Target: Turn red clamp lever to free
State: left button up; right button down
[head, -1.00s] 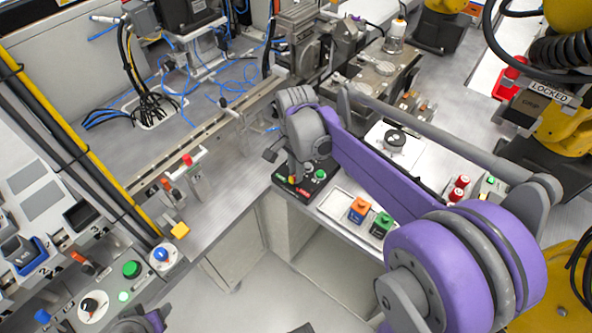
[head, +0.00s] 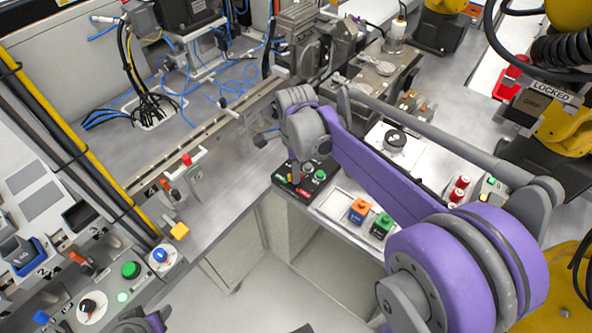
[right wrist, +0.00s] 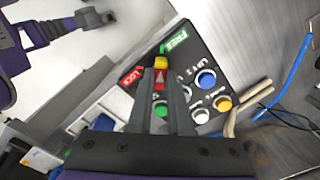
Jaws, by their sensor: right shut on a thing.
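The red clamp lever (right wrist: 160,79), with a yellow end, stands on a black button panel (right wrist: 190,68) in the right wrist view. My right gripper (right wrist: 161,92) is shut on it, one grey finger on each side. The lever's yellow end lies between the red LOCK label (right wrist: 131,77) and the green FREE label (right wrist: 174,40). In the head view my right gripper (head: 295,172) reaches down to the same panel (head: 302,186); the lever is mostly hidden there. Purple and grey parts of my left arm show at the bottom edge; its jaws cannot be made out.
The panel also carries green, blue, white and yellow buttons. An orange button block (head: 359,210) and a green one (head: 381,225) sit in a tray nearby. A blue cable (right wrist: 295,68) and beige cables (right wrist: 240,108) lie beside the panel. A rail bench (head: 215,130) stands left.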

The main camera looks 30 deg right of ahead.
dwell(0.4)
jog(key=c, duration=0.8)
grip_release()
jog(key=shift+c, duration=0.2)
notch_tip(320, 180, up, 11)
jog(key=shift+p, duration=0.4)
jog(key=shift+f, duration=0.1)
